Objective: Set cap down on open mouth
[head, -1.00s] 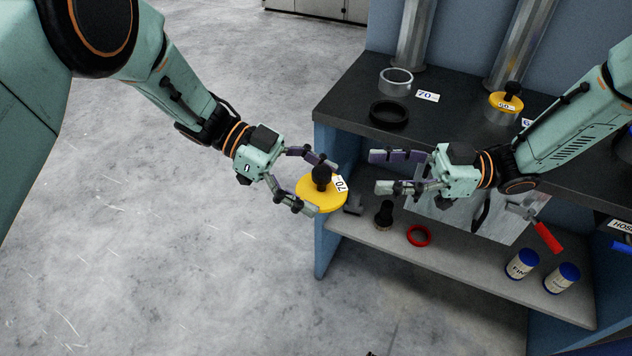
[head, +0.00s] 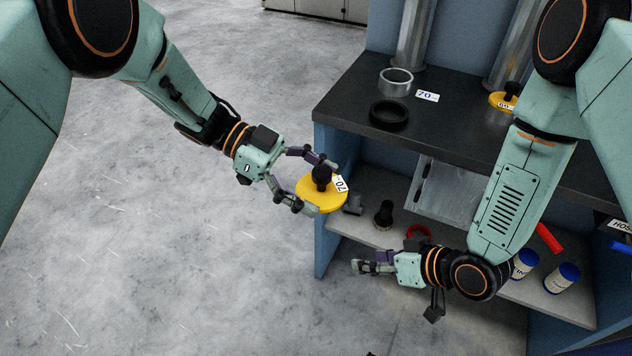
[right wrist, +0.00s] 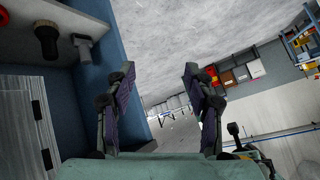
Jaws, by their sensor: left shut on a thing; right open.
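The yellow cap (head: 318,197), with a black knob on top and a "70" label, is in my left gripper (head: 320,185). That gripper is shut on it and holds it over the floor, left of the bench. My right gripper (head: 366,267) is empty in front of the lower shelf, pointing left. In the right wrist view its fingers (right wrist: 160,85) are apart with nothing between them.
A black ring (head: 388,114) lies on the dark bench top (head: 345,97) in front of the open mouth. Another yellow cap (head: 501,101) sits on a pipe further right. Open floor lies left.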

